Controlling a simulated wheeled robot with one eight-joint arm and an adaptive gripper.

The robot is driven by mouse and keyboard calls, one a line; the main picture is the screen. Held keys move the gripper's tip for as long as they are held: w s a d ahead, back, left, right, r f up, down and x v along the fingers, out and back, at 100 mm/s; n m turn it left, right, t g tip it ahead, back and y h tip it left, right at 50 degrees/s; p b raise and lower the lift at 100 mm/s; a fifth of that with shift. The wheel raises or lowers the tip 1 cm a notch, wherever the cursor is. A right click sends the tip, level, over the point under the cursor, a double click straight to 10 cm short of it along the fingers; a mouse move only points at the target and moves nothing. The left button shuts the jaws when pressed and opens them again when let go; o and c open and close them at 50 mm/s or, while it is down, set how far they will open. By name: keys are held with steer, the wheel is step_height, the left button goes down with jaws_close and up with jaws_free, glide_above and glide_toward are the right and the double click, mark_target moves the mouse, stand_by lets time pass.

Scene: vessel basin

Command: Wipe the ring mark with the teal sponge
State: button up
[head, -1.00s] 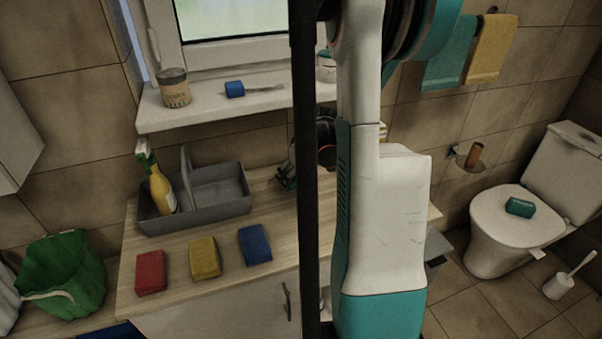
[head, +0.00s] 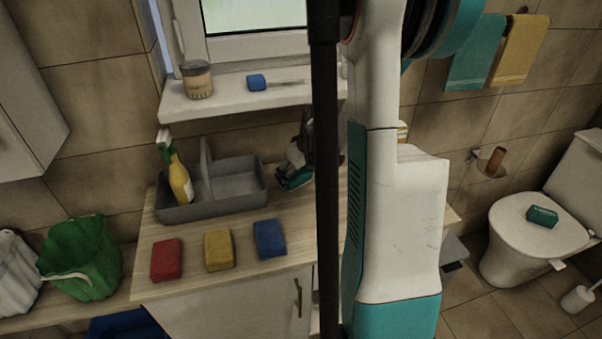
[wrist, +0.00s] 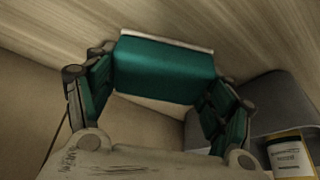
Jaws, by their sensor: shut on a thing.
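A teal sponge (wrist: 165,68) with a pale strip along its far edge fills the space between the fingers of my gripper (wrist: 163,78) in the wrist view. The gripper is shut on it. The sponge is close to the wood-grained counter; I cannot tell whether they touch. In the head view my gripper (head: 292,177) is just right of the grey caddy, over the back of the counter, partly hidden by my arm and a dark post. A second teal sponge (head: 542,216) lies on the toilet lid. No ring mark shows; my arm hides part of the counter.
Red (head: 167,260), yellow (head: 218,250) and blue (head: 269,239) sponges lie along the counter (head: 190,285) front. The grey caddy (head: 235,190) holds a yellow spray bottle (head: 180,183). A windowsill (head: 220,104) with a jar overhangs behind.

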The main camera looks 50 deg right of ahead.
mark_target(321, 173)
steer(key=shift+w+a, duration=0.75)
steer(key=shift+a, duration=0.35)
steer(key=shift+d+f, duration=0.1)
steer(key=shift+s+d+b, duration=0.15)
steer(key=shift+s+d, duration=0.85)
steer(key=shift+d, duration=0.75)
steer(key=shift+s+d+b, duration=0.15)
steer(key=shift+s+d, duration=0.9)
steer(key=shift+d, duration=0.65)
steer(key=shift+s+d+b, duration=0.15)
steer(key=shift+s+d, duration=0.85)
steer(key=shift+d, duration=0.75)
steer(key=shift+a, duration=0.15)
steer(key=shift+w+a+f, duration=0.1)
steer(key=shift+w+a, duration=0.4)
steer(key=shift+a, duration=0.35)
steer(key=shift+w+a+f, duration=0.1)
steer(key=shift+w+a, duration=0.35)
steer(key=shift+a, duration=0.4)
steer(key=shift+c, duration=0.7)
steer(key=shift+w+a+r, duration=0.1)
steer(key=shift+w+a, duration=0.65)
steer(key=shift+a, duration=0.35)
steer(key=shift+w+a+r, duration=0.1)
steer(key=shift+w+a, duration=0.6)
steer(key=shift+a, duration=0.45)
steer(key=shift+w+a+r, duration=0.1)
steer(key=shift+w+a, duration=0.65)
steer(key=shift+a, duration=0.35)
